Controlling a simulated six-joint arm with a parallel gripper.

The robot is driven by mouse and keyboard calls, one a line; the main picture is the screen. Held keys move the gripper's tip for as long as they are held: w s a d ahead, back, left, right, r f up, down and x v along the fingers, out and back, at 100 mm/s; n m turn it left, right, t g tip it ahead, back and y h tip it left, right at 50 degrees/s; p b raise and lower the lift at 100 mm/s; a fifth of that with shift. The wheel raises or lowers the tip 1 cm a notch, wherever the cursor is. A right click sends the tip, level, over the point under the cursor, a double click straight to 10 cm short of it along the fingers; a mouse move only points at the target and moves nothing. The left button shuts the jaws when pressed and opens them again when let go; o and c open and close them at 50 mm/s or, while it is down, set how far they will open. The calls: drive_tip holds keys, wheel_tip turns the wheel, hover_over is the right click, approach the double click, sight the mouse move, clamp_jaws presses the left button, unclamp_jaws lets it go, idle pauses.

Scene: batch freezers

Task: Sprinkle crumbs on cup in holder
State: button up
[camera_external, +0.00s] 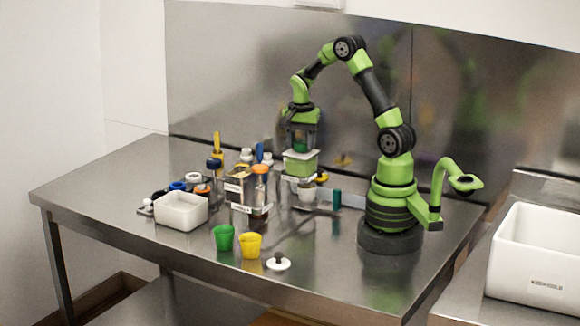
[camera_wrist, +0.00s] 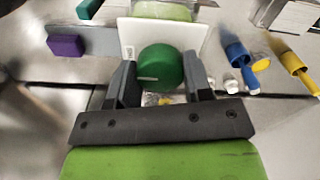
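My gripper (camera_external: 301,146) points down over the back middle of the table. In the wrist view its fingers (camera_wrist: 160,78) stand on either side of a round green knob (camera_wrist: 160,66) and appear closed on it. The knob sits at a white square plate (camera_wrist: 196,38), and a green box (camera_external: 300,164) hangs directly below the gripper in the external view. A small pale cup (camera_external: 307,196) stands just below and slightly right of the box, apparently in a holder whose details are too small to tell. I cannot make out crumbs clearly.
Bottles and jars crowd the left of the gripper, including an orange-capped jar (camera_external: 260,185). A white tub (camera_external: 181,211), a green cup (camera_external: 223,237), a yellow cup (camera_external: 250,245) and a white lid (camera_external: 278,262) stand nearer the front. The front right of the table is clear.

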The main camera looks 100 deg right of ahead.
drive_tip(key=shift+c, duration=1.2)
drive_tip(key=shift+n, duration=0.3)
drive_tip(key=n, duration=1.6)
drive_tip(key=shift+n, duration=0.3)
